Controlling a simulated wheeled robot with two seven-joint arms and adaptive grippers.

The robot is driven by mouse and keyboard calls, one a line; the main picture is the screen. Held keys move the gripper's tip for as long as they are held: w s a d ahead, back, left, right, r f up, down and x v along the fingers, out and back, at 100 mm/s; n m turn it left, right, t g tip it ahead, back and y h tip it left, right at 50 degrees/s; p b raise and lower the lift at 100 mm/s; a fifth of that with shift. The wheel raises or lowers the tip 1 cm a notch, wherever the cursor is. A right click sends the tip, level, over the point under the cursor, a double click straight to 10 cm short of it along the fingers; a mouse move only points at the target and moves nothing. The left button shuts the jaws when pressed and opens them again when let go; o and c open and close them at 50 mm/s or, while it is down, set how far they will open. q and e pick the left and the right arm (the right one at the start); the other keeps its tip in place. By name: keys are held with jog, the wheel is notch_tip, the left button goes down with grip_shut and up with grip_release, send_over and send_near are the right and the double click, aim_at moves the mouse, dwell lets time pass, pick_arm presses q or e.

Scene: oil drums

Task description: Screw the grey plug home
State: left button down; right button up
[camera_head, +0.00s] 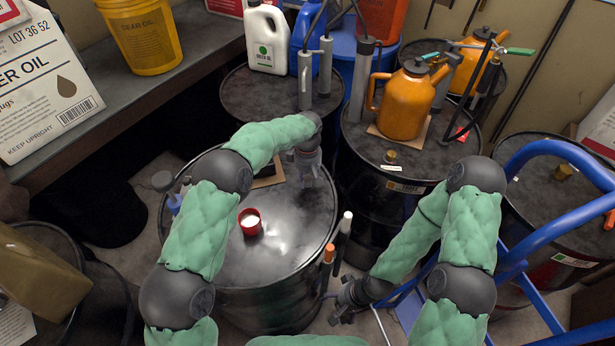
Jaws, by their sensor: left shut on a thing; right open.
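A black drum (285,280) stands in the middle of the view, its dark glossy lid facing up. My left gripper (308,178) points down at the far right part of this lid, near the rim. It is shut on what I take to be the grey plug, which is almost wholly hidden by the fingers. I cannot tell how the plug sits in the lid. My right gripper (342,300) is open and empty, low in front of the drum's right side.
A red cup (250,222) with white contents stands on the lid. Orange-capped (328,254) and white-capped (345,222) sticks are at the drum's right rim. Behind, another drum carries an orange can (403,105). A blue tubular frame (560,150) is at right. The lid's front is clear.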

pick_arm(q)
jog(key=shift+f+m, duration=0.1)
jog(key=shift+m, duration=0.9)
jog(key=shift+m+p, duration=0.45)
jog(key=shift+m, duration=0.65)
jog(key=m, duration=0.4)
jog(key=shift+p, duration=0.35)
jog(key=shift+m, duration=0.5)
jog(key=m+p, duration=0.1)
jog(key=m, duration=0.3)
jog(key=shift+m, duration=0.7)
